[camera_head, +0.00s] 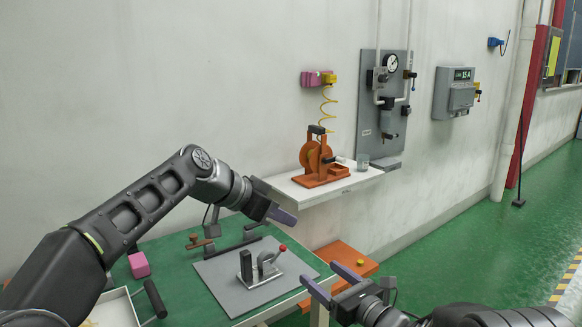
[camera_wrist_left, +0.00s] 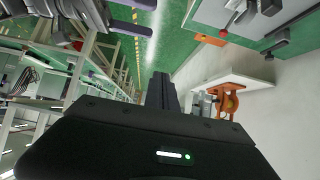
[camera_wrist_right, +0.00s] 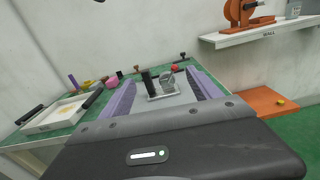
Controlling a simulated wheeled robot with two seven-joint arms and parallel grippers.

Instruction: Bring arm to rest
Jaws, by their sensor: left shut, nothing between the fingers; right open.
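My left arm comes in from the left in the head view, bent at a raised elbow. Its gripper (camera_head: 281,214) is shut and empty, in the air above the green table, near the wall shelf's left end. The shut fingers show in the left wrist view (camera_wrist_left: 162,92). My right gripper (camera_head: 332,281) is lower, by the table's right front corner. It is open and empty, its purple fingers spread in the right wrist view (camera_wrist_right: 163,92). The grey plate with the red-knobbed clamp (camera_head: 262,265) appears between those fingers, farther off.
The green table (camera_head: 160,255) holds a pink block (camera_head: 138,264) and a white tray (camera_head: 117,311). A white shelf (camera_head: 345,184) carries an orange wheel device (camera_head: 317,160). An orange platform (camera_head: 358,262) stands low beyond the table. Green floor (camera_head: 450,250) is open at right.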

